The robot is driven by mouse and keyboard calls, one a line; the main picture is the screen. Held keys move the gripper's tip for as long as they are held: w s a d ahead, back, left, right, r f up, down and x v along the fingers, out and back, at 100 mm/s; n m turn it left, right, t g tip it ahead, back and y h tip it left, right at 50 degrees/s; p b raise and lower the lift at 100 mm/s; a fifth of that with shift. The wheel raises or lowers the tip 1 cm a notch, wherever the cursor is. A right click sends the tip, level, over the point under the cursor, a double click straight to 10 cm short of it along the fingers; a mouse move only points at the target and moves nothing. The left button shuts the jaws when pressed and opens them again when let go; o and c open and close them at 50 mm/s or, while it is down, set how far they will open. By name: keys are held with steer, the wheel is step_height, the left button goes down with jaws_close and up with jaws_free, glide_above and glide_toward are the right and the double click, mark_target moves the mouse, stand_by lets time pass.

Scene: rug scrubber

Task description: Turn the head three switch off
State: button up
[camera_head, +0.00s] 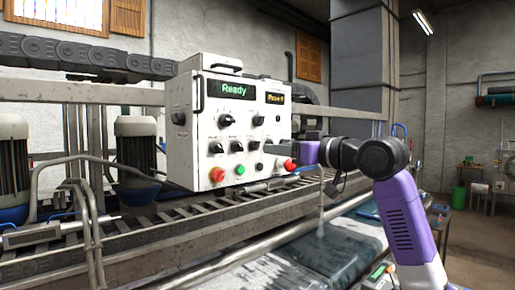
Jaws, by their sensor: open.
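The white control box (205,85) stands left of centre, with a green "Ready" display (231,88) and a smaller yellow display (274,98). Its front carries several black rotary switches, among them a lower row with a left knob (215,147), a middle knob (236,146) and a right knob (256,145). Their labels are too small to read, so I cannot tell which one is head three. My gripper (301,151) is at the box's right edge, seen from the side and open. Its fingertips are hard to make out, and I cannot tell whether they touch anything.
A red button (217,175) and a green button (240,170) sit low on the box; a red knob (289,165) is just below my gripper. Metal rails (150,215) and a wet dark rug (335,250) lie below. Open floor shows at the right.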

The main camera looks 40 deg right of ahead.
mark_target(259, 146)
steer(key=w+p, duration=0.2)
steer(key=w, duration=0.5)
steer(key=shift+w+a, duration=0.15)
steer(key=shift+w, duration=0.1)
steer(key=shift+c, duration=0.5)
jaws_close()
